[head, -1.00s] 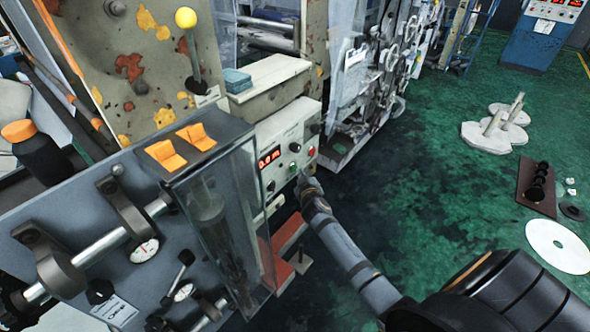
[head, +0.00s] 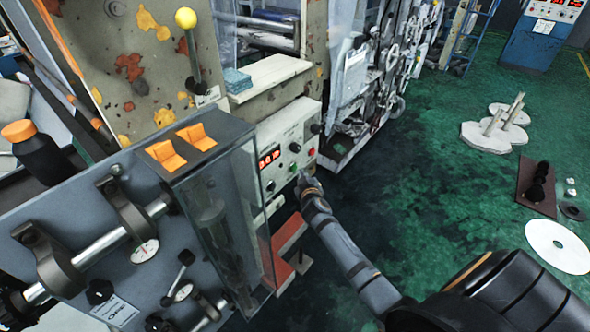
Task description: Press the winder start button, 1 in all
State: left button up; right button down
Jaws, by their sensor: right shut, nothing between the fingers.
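The winder control panel (head: 283,131) is a pale box with a red lit display (head: 268,159), dark knobs, a red button (head: 311,151) and a green button (head: 293,167). I cannot read any labels on the buttons. My right gripper (head: 304,179) is shut and empty, with its tip just to the right of and below the green button, close to the panel's face. I cannot tell whether it touches the panel. My left gripper is not in view.
A clear guard (head: 222,225) and a grey machine with orange switches (head: 181,148) stand left of the panel. A yellow-knobbed lever (head: 186,18) rises above. Green floor (head: 430,190) is open to the right, with a white disc (head: 558,246) on it.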

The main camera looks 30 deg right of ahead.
jog(key=shift+w, duration=0.1)
jog(key=shift+w+a, duration=0.15)
jog(key=shift+w, duration=0.15)
